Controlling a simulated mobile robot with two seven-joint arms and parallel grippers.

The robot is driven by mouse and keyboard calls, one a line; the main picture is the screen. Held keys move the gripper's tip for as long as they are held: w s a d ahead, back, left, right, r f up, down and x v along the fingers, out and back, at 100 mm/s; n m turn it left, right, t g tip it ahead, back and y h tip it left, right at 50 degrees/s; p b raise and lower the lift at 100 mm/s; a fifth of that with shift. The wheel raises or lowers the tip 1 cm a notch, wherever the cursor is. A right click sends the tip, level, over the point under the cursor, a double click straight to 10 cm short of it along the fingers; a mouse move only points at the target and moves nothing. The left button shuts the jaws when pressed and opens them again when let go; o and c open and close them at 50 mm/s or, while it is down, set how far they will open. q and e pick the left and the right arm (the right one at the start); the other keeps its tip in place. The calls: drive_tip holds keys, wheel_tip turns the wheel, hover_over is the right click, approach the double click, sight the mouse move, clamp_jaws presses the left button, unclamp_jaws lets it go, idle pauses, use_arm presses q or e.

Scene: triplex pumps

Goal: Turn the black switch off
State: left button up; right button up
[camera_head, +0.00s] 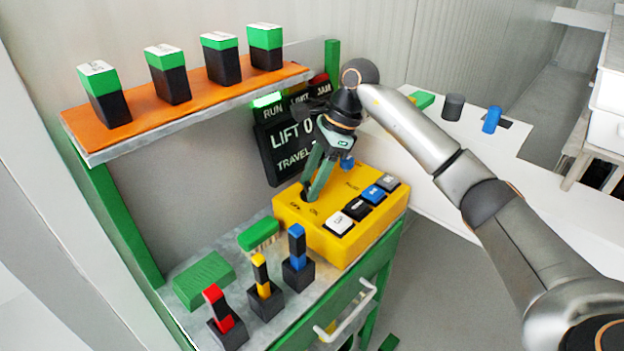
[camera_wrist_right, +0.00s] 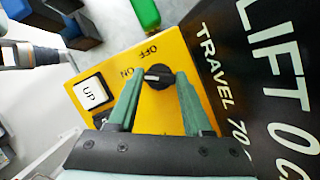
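The black switch (camera_wrist_right: 158,77) is a round knob on the yellow control box (camera_head: 340,258). In the right wrist view its white mark points left, towards the ON label, and the OFF label is above it. In the head view the switch is mostly hidden by my right gripper (camera_head: 312,188). My right gripper comes down over the box with its green fingers apart. In the right wrist view the fingers (camera_wrist_right: 158,95) are on either side of the knob, with gaps visible. My left gripper is not in view.
The box also carries an UP button (camera_head: 339,222) and a blue button (camera_head: 373,194). A black display (camera_head: 290,140) reading LIFT and TRAVEL stands right behind. Red (camera_head: 222,310), yellow (camera_head: 262,275) and blue (camera_head: 297,248) levers stand in front left. An orange shelf (camera_head: 140,122) holds several green-black blocks.

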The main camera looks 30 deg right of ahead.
clamp_jaws()
idle(0.3)
drive_tip(key=m+t, duration=0.1)
drive_tip(key=m, duration=0.2)
drive_tip(key=m+t+h, duration=0.1)
drive_tip(key=m, duration=0.2)
drive_tip(key=shift+s+a, duration=0.1)
drive_tip(key=shift+s, duration=0.1)
drive_tip(key=m+h, duration=0.1)
drive_tip(key=m, duration=0.1)
drive_tip(key=m+t+h, duration=0.1)
drive_tip(key=m, duration=0.2)
drive_tip(key=shift+a+m, duration=0.1)
drive_tip(key=shift+m, duration=0.2)
drive_tip(key=shift+t+b, duration=0.3)
drive_tip(key=shift+m, duration=0.3)
drive_tip(key=shift+o, duration=1.6)
unclamp_jaws()
